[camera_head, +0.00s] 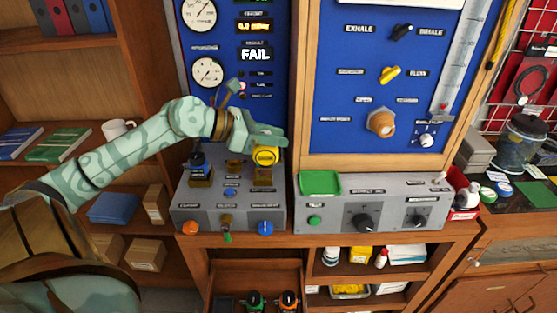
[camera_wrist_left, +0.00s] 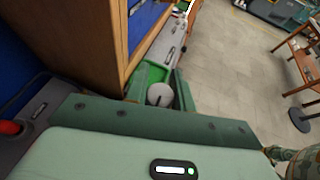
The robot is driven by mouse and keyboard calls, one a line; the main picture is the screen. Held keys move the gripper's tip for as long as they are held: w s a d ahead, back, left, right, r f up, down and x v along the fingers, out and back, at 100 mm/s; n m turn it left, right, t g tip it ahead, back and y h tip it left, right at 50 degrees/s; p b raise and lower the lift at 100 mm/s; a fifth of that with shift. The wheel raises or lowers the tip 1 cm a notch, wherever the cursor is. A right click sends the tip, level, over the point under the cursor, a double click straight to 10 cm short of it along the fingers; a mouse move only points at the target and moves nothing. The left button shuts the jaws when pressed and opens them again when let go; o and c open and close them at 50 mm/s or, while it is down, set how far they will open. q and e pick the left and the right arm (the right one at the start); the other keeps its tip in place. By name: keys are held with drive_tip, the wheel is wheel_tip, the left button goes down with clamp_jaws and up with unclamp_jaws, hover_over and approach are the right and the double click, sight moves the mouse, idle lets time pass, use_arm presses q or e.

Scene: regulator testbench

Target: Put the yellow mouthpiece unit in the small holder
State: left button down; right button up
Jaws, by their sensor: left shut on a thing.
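The yellow mouthpiece unit (camera_head: 265,157) is at the right end of the left grey console, with its round labelled face toward the head camera. My left gripper (camera_head: 268,142) is shut on it from above and behind, covering its upper part. A holder (camera_head: 263,179) shows just below the unit; I cannot tell whether they touch. A blue unit (camera_head: 200,168) stands in a holder at the console's left, and a small empty-looking amber holder (camera_head: 234,166) lies between them. In the left wrist view, a pale round part (camera_wrist_left: 160,94) shows just beyond the gripper. My right gripper is not in view.
The left console (camera_head: 205,215) has several knobs along its front. A green tray (camera_head: 320,183) sits on the right console (camera_head: 385,185). Blue gauge panels rise behind, with a display reading FAIL (camera_head: 256,55). An open drawer below holds a green unit (camera_head: 255,300) and an orange unit (camera_head: 288,300).

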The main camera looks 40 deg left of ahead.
use_arm(q)
drive_tip(key=w+a+f, duration=0.2)
drive_tip(key=f, duration=0.2)
drive_tip(key=w+a+f+b, duration=0.1)
drive_tip(key=w+a+f, duration=0.1)
drive_tip(key=a+f, duration=0.1)
drive_tip(key=w+a+f+b, duration=0.1)
drive_tip(key=w+a+f, duration=0.2)
drive_tip(key=f, duration=0.1)
drive_tip(key=shift+f, duration=0.3)
drive_tip(key=shift+d, duration=0.1)
drive_tip(key=shift+f+b, duration=0.15)
drive_tip(key=shift+b, duration=0.15)
drive_tip(key=c, duration=1.2)
unclamp_jaws()
